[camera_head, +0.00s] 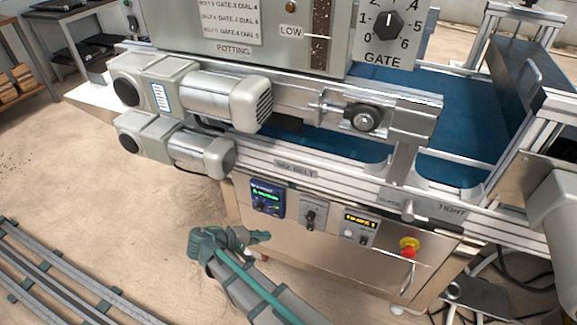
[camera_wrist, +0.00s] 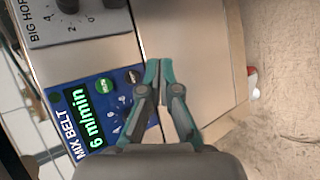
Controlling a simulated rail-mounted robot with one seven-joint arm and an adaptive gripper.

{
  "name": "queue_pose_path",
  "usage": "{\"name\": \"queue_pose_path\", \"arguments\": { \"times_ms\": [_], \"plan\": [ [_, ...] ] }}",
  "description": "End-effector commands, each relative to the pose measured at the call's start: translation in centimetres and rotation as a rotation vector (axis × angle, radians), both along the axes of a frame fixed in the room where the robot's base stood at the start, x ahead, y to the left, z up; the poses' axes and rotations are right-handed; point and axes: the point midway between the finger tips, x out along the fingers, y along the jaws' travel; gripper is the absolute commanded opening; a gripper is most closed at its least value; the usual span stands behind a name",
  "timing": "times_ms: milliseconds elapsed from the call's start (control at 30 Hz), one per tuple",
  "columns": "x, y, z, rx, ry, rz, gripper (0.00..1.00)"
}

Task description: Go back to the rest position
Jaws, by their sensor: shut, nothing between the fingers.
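My gripper (camera_wrist: 158,72) is shut and empty in the wrist view, its teal fingertips together in front of the bare metal panel. In the head view my gripper (camera_head: 262,237) is low in the middle, in front of the seeder's control panel. The blue mix belt display (camera_head: 267,197) is just above it. In the wrist view this display (camera_wrist: 92,118) is left of the fingers and reads "MIX BELT 6 m/min", with a green button and a dark button. I cannot tell whether the fingertips touch the panel.
Right of the display are a dial box (camera_head: 313,215), a second box with an orange readout (camera_head: 358,227) and a red emergency button (camera_head: 408,252). Two motors (camera_head: 220,98) jut out above. A floor rail (camera_head: 60,275) runs at the lower left. The floor (camera_head: 130,215) left of the machine is clear.

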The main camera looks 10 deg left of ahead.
Motion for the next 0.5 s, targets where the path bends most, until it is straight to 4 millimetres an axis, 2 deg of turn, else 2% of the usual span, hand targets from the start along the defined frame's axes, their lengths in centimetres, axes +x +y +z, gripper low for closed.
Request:
{"name": "queue_pose_path", "arguments": {
  "times_ms": [167,267,367,500],
  "plan": [
    [-0.8,0.1,-0.9,0.016,0.065,0.011,0.00],
    [-2.8,-0.4,-2.8,0.051,0.163,0.009,0.00],
    [-4.9,-3.2,-6.1,0.079,0.286,-0.033,0.00],
    [-7.7,-9.0,-10.8,0.125,0.459,-0.146,0.00]
  ]
}}
